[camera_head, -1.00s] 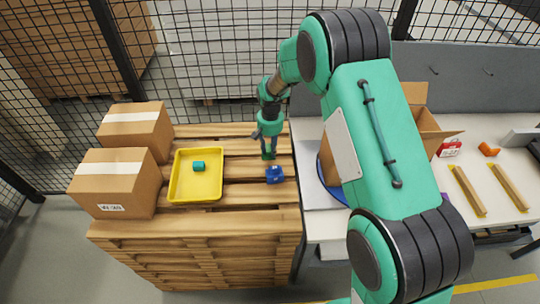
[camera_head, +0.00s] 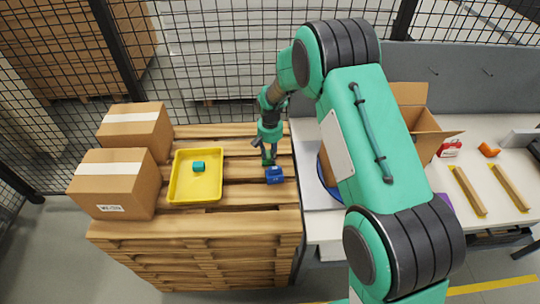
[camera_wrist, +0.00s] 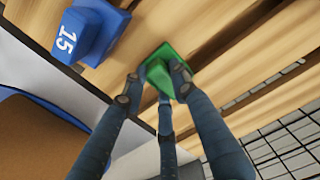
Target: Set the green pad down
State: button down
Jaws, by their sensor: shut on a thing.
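The green pad (camera_wrist: 158,68) is in my gripper (camera_wrist: 158,88), between its dark fingers, in the wrist view. It has a flat square base with a raised grip part, and the fingers cover some of it. It is over the wooden pallet (camera_head: 238,214); I cannot tell whether it touches the slats. In the head view my gripper (camera_head: 268,155) points down near the pallet's right side, and the pad shows only as a small green patch at the fingertips. A blue block (camera_head: 274,175) is close beside it, and in the wrist view this block (camera_wrist: 92,30) carries a white "15".
A yellow tray (camera_head: 195,195) with a teal piece (camera_head: 198,167) is left on the pallet. Two cardboard boxes (camera_head: 115,183) stand at far left. Right is a white table (camera_head: 455,165) with an open carton (camera_head: 427,135). Bare slats lie between tray and gripper.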

aim_at(270, 155)
jog(key=shift+f, duration=0.1)
jog(key=c, duration=1.4)
grip_release()
notch_tip(270, 155, up, 12)
jog(key=shift+r+p, duration=0.15)
jog(key=shift+p, duration=0.35)
